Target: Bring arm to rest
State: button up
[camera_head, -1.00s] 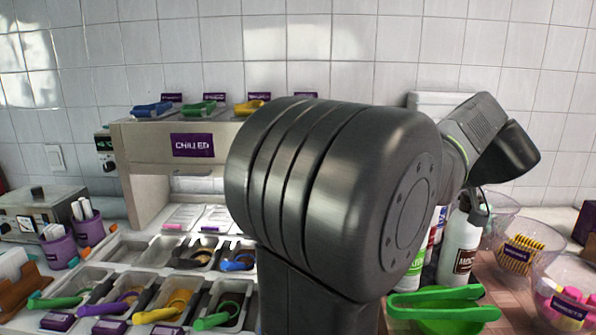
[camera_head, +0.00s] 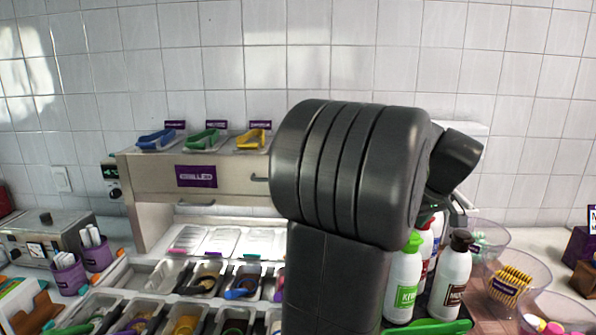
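My arm fills the middle of the head view, with a large dark ribbed joint on top of an upright link. A smaller dark part of my arm shows behind it at the right. My gripper's fingers do not show, so whether it is open or shut and whether it holds anything is hidden.
A chilled cabinet (camera_head: 235,178) stands behind at the left, with scoops on top. Topping trays (camera_head: 185,325) lie in front of it. Sauce bottles (camera_head: 404,285) stand close right of my arm. Clear bowls (camera_head: 528,268) are farther right. The tiled wall (camera_head: 350,50) is at the back.

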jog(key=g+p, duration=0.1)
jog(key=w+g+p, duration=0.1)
jog(key=p, duration=0.1)
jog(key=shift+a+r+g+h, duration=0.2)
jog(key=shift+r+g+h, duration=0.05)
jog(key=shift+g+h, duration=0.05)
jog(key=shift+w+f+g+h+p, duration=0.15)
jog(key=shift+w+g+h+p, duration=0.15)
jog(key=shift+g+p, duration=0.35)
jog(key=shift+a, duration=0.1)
